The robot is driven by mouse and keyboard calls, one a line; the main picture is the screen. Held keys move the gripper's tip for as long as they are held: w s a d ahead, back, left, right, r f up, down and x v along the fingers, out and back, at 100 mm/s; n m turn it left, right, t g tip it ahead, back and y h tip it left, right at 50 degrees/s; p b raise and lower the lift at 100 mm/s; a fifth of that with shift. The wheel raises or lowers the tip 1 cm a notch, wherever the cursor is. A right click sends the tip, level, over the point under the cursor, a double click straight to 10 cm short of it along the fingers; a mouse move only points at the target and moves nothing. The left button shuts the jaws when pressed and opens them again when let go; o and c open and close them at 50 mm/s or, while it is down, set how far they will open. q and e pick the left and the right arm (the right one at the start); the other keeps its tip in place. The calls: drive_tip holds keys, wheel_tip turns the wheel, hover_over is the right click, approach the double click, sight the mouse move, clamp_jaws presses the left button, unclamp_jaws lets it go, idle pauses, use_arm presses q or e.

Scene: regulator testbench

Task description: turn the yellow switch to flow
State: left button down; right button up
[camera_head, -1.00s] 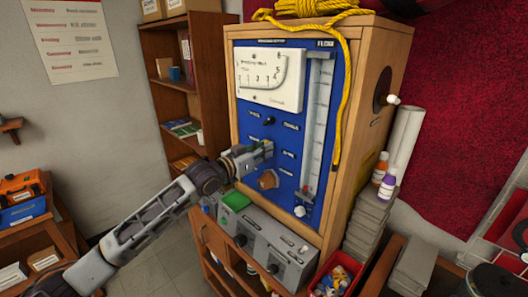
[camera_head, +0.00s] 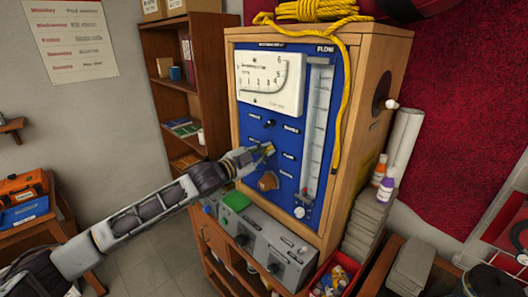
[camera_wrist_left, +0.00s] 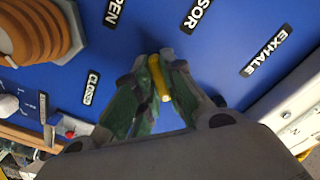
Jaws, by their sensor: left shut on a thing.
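The yellow switch (camera_wrist_left: 158,78) is a small lever on the blue panel (camera_wrist_left: 215,25). In the left wrist view it sits between the green-padded fingers of my left gripper (camera_wrist_left: 157,92), which is shut on it. In the head view my left gripper (camera_head: 259,156) reaches the panel's middle from the left. Only a bit of yellow (camera_head: 268,149) shows at its tips there. A "FLOW" label (camera_head: 325,49) is at the panel's top right, above a clear vertical tube (camera_head: 315,120). My right gripper is not in view.
An orange-brown ribbed knob (camera_head: 268,181) is just below my left gripper. A black knob (camera_head: 269,123) is above it. A grey control box (camera_head: 262,240) with a green part stands below the panel. Yellow rope (camera_head: 343,100) hangs down the wooden cabinet's right front edge.

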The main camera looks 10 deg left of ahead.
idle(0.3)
use_arm(q)
drive_tip(key=c, duration=1.5)
unclamp_jaws()
drive_tip(key=shift+s, duration=0.1)
drive_tip(key=v, duration=1.1)
drive_tip(key=shift+s+a, duration=0.25)
drive_tip(key=shift+s, duration=0.05)
